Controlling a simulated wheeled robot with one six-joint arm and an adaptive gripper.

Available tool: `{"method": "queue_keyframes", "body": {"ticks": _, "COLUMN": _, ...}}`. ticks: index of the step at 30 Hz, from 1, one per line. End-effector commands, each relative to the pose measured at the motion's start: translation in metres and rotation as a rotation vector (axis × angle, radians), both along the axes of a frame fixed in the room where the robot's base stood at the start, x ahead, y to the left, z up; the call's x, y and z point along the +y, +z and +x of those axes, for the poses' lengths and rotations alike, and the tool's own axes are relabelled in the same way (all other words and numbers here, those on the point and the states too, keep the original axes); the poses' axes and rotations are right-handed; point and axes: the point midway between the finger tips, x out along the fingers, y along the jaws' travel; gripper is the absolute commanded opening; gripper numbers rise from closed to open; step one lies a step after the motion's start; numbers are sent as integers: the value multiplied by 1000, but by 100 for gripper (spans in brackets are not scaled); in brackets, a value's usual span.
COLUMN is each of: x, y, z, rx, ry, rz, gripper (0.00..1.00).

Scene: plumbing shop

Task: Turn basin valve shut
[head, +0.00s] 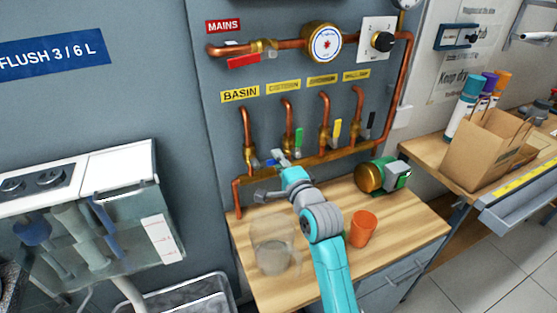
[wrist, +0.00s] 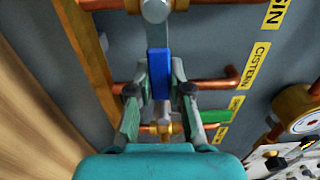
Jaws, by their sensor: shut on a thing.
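The basin valve (head: 250,154) sits on the leftmost copper riser, under the yellow BASIN label (head: 240,94). Its blue lever handle (wrist: 160,74) hangs from a round metal nut (wrist: 155,9) at the top of the wrist view. In that view the lever lies across the line of its copper pipe. My gripper (wrist: 159,90) is shut on the blue handle, one finger on each side. In the head view my gripper (head: 279,158) is at the valve, and only a bit of blue (head: 269,162) shows beside it.
Green (head: 298,140), yellow (head: 337,128) and black (head: 371,122) levers hang on the risers to the right. The red mains lever (head: 243,62) is above. A clear beaker (head: 274,255), an orange cup (head: 362,229) and a brass-and-green pump (head: 382,176) stand on the wooden counter (head: 415,222).

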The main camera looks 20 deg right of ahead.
Motion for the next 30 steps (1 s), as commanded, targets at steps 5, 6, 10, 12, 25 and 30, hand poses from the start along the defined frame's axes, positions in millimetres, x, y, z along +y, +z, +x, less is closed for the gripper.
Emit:
{"method": "queue_keyframes", "body": {"ticks": 5, "x": 0, "y": -3, "z": 0, "rx": 5, "ry": 0, "rz": 4, "gripper": 0}}
{"method": "queue_keyframes", "body": {"ticks": 6, "x": 0, "y": -3, "z": 0, "rx": 6, "ry": 0, "rz": 4, "gripper": 0}}
{"method": "queue_keyframes", "body": {"ticks": 10, "x": 0, "y": -3, "z": 0, "rx": 6, "ry": 0, "rz": 4, "gripper": 31}}
{"method": "queue_keyframes", "body": {"ticks": 12, "x": 0, "y": -3, "z": 0, "rx": 5, "ry": 0, "rz": 3, "gripper": 45}}
{"method": "queue_keyframes", "body": {"ticks": 25, "x": 0, "y": -2, "z": -9, "rx": 3, "ry": 0, "rz": 2, "gripper": 45}}
{"method": "queue_keyframes", "body": {"ticks": 30, "x": 0, "y": -3, "z": -38, "rx": 5, "ry": 0, "rz": 2, "gripper": 45}}
